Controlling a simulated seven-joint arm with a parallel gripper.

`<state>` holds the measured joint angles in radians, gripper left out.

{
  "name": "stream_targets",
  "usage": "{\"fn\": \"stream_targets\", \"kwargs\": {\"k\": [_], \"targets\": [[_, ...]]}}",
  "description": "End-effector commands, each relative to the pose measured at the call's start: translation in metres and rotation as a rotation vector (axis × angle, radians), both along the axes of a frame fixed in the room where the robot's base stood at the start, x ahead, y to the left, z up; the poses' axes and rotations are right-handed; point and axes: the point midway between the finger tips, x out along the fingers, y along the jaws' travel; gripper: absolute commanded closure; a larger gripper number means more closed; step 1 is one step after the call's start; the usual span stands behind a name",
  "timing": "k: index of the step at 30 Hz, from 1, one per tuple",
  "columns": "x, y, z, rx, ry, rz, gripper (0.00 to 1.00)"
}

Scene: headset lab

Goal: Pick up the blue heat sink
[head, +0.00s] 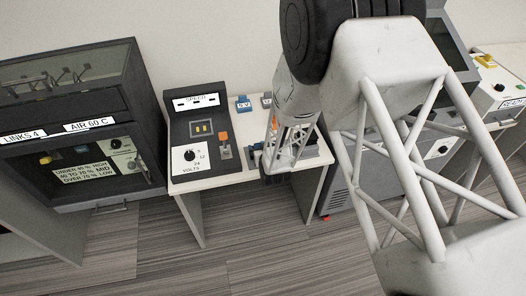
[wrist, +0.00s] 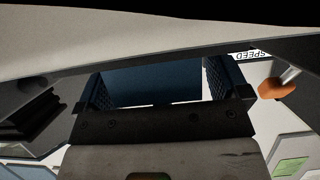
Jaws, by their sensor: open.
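My gripper (head: 277,176) is over the front right part of the small white table in the head view. In the wrist view its two textured fingers (wrist: 160,90) stand apart, one on each side of a dark blue block (wrist: 150,80). This block looks like the blue heat sink, but only part of it shows. I cannot tell whether the fingers touch it. In the head view my gripper and arm hide most of that spot; a bit of blue (head: 257,147) shows beside the gripper.
On the white table (head: 215,181) stands a dark control box (head: 196,128) labelled SPEED, with a volts dial. An orange-handled lever (head: 223,137) is left of my gripper. Small blue (head: 243,104) and grey labelled pieces lie at the back. A dark cabinet (head: 85,125) stands left.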

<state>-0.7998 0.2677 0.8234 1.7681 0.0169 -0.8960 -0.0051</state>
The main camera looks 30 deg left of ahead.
Motion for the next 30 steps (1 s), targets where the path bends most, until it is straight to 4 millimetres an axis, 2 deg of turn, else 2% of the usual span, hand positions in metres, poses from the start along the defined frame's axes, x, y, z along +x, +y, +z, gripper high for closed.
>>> {"fn": "stream_targets", "kwargs": {"k": [14, 24, 26, 30], "targets": [[-0.0003, -0.0003, -0.0001, 0.0, 0.0, 0.0, 0.08], [-0.0003, -0.0003, -0.0002, 0.0, 0.0, 0.0, 0.6], [-0.0002, -0.0002, 0.0001, 0.0, 0.0, 0.0, 0.67], [-0.0002, -0.0002, 0.0, 0.0, 0.0, 0.0, 0.67]]}}
